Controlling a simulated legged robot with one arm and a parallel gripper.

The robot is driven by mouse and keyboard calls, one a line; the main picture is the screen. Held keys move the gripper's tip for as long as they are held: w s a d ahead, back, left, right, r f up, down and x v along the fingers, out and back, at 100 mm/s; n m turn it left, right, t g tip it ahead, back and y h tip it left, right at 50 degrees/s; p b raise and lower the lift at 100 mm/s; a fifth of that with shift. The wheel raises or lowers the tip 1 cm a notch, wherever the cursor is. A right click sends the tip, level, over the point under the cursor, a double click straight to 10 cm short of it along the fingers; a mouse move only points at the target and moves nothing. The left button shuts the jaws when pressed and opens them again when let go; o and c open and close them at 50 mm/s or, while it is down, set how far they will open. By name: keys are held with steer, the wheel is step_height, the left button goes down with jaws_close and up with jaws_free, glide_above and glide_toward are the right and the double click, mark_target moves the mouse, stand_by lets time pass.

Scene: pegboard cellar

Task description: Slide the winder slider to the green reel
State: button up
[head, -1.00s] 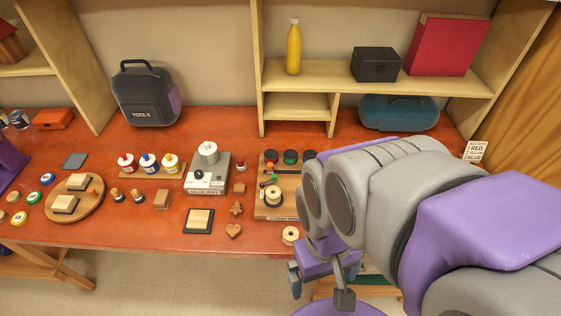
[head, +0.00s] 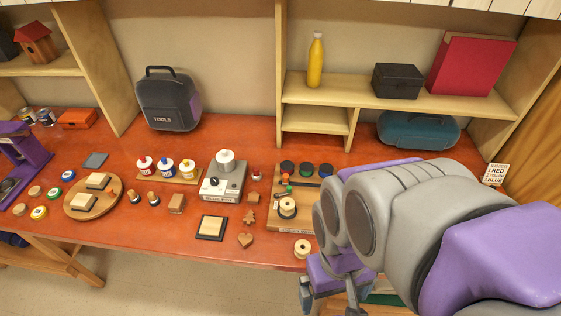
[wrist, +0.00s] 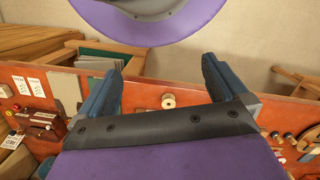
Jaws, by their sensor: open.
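The winder is a wooden board (head: 275,222) on the bench, left of my arm. Several reels stand along its back, among them a green reel (head: 306,168) between a dark one (head: 288,167) and a blue one (head: 326,170). A small orange knob (head: 285,178), perhaps the slider, sits near the board's left side, in front of the dark reel and left of the green one. A cream spool (head: 287,207) stands at the front of the board. My arm hides the board's right side. My gripper (head: 330,297) is open and empty, at the bench's front edge; its fingers also show in the wrist view (wrist: 160,82).
A grey glue pot unit (head: 224,180) stands left of the winder. A shelf (head: 380,98) and teal case (head: 418,131) are behind.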

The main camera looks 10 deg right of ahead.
steer(key=shift+c, duration=0.8)
steer(key=w+r+m, duration=0.1)
steer(key=w+m, duration=0.1)
steer(key=w, duration=0.5)
steer(key=w+d+r+m, duration=0.1)
steer(key=w+r+m, duration=0.1)
steer(key=w, duration=0.5)
steer(key=w+d+r+m, duration=0.1)
steer(key=w+m, duration=0.1)
steer(key=w, duration=0.5)
steer(key=shift+w+d+r+m+t, duration=0.2)
steer(key=shift+d+m+t, duration=0.1)
steer(key=shift+t, duration=0.1)
steer(key=c, duration=1.1)
steer(key=m+t+b, duration=0.1)
steer(key=m, duration=0.5)
glide_above(286, 175)
step_height(286, 175, down, 6)
step_height(286, 175, down, 17)
steer(key=b, duration=0.3)
steer(key=shift+f, duration=0.1)
jaws_close()
